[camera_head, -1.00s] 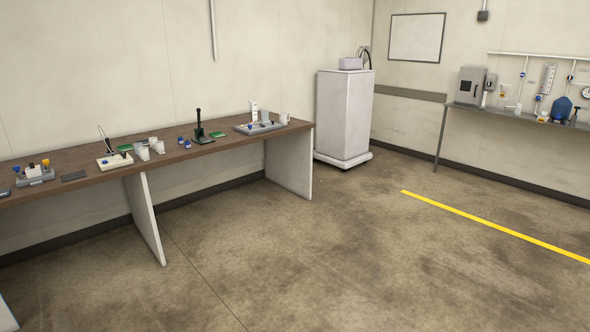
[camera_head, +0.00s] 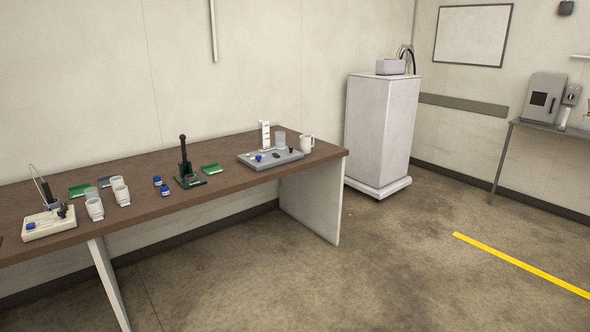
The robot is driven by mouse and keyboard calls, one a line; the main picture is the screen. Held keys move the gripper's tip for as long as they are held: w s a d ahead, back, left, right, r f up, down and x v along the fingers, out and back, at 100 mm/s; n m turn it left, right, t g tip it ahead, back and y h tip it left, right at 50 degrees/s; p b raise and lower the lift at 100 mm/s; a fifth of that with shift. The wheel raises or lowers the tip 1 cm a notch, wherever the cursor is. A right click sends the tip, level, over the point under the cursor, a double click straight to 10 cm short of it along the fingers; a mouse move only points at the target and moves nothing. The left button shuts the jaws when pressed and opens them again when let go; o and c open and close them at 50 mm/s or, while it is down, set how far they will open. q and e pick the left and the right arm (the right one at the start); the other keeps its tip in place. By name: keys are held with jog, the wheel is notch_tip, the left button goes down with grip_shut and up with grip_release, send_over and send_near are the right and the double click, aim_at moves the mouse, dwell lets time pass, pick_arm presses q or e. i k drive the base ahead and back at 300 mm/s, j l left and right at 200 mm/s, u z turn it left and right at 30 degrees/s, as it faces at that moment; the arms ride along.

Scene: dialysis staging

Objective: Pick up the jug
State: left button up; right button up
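A white jug (camera_head: 306,144) with a handle on its right side stands upright at the right end of the brown table (camera_head: 225,190). It is beside the right end of a grey tray (camera_head: 262,163); I cannot tell whether it touches the tray. A translucent beaker (camera_head: 280,141) and a tall white block-like item (camera_head: 264,134) stand to its left, at the tray. Neither of my grippers is in view.
Several white cups (camera_head: 121,191), blue-capped items (camera_head: 165,190), a black stand (camera_head: 186,169) and a white instrument base (camera_head: 48,222) stand along the table. A white cabinet (camera_head: 381,130) is beyond its right end. The floor (camera_head: 350,275) in front is clear.

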aim_at(305, 146)
jog(key=i, duration=2.5)
